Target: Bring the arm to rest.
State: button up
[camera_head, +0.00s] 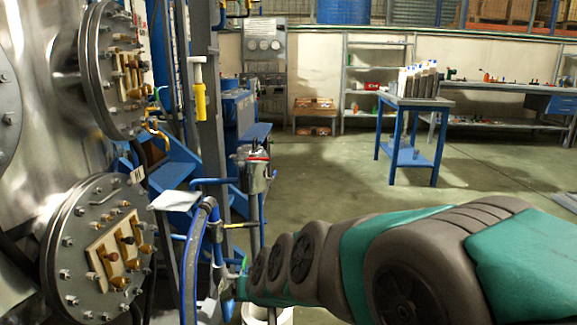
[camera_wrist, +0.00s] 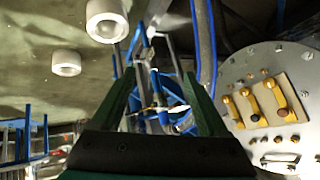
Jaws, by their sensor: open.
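My arm (camera_head: 420,262) stretches from the right edge of the head view toward the lower middle. My gripper (camera_wrist: 160,82) shows in the wrist view as two dark green fingers spread apart. Nothing is visible between the fingertips except blue framework behind them. In the head view the gripper end is beside the blue hose and pipes. Whether it touches them cannot be told.
A steel tank has round bolted flanges (camera_head: 92,255) with brass fittings at the left; one flange (camera_wrist: 262,140) shows in the wrist view. A blue hose (camera_head: 190,270) hangs close by. A blue table (camera_head: 440,101) with bottles stands farther back. The middle floor is clear.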

jog(key=s+d+f+m+g+h, duration=0.1)
jog(key=s+d+g, duration=0.3)
jog(key=s+d, duration=0.8)
jog(key=s+d+f+m+g+h, duration=0.1)
jog(key=s+d+f+g+h, duration=0.3)
jog(key=s+d, duration=0.8)
jog(key=s, duration=0.3)
jog(key=shift+s+f+g, duration=0.15)
jog(key=shift+s+g, duration=0.15)
